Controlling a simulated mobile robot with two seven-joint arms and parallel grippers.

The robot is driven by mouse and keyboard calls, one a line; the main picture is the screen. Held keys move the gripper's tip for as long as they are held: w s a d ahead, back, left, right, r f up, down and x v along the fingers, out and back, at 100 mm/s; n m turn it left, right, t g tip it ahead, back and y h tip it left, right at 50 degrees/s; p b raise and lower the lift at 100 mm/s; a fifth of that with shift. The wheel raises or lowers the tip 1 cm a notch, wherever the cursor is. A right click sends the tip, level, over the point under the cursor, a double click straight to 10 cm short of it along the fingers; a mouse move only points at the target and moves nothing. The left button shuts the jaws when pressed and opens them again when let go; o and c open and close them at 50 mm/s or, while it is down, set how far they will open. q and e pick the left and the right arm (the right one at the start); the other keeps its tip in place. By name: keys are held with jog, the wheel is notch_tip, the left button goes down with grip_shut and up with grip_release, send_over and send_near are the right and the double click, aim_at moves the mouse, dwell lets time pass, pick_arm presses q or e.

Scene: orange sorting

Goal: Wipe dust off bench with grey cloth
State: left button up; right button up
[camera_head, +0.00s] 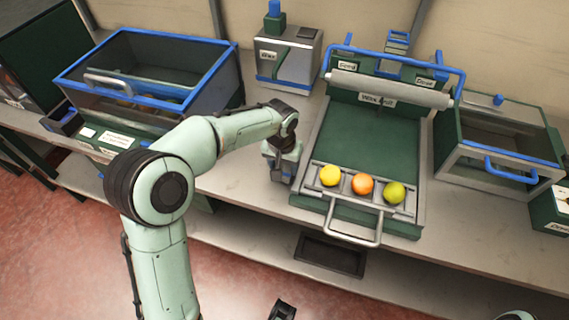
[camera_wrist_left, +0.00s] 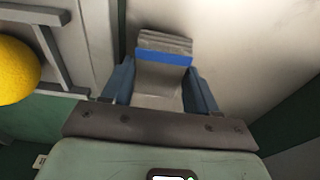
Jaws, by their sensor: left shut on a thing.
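My left gripper (camera_head: 283,160) is low over the pale bench (camera_head: 235,178), just left of the green roller press. It is shut on a grey cloth with a blue stripe, which shows between the fingers in the left wrist view (camera_wrist_left: 162,80). The cloth is down at the bench top; I cannot tell whether it touches. No separate dust patch can be made out on the bench. A dark piece, apparently my right gripper (camera_head: 283,311), is cut off at the bottom edge, and its jaws cannot be read.
The green press (camera_head: 318,150) holds a yellow (camera_head: 330,175), an orange (camera_head: 363,184) and a greenish fruit (camera_head: 394,192) in its front tray. A blue-rimmed bin (camera_head: 215,70), a grey box (camera_head: 287,55) and a lidded case (camera_head: 500,140) stand around. Bare bench lies left of my gripper.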

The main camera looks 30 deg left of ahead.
pick_arm(q)
jog(key=r, duration=0.1)
jog(key=r+p, duration=0.1)
jog(key=shift+a+r, duration=0.3)
jog(key=shift+r, duration=0.05)
jog(key=shift+d+r+p, duration=0.1)
jog(key=shift+r+p, duration=1.9)
jog(key=shift+r, duration=0.3)
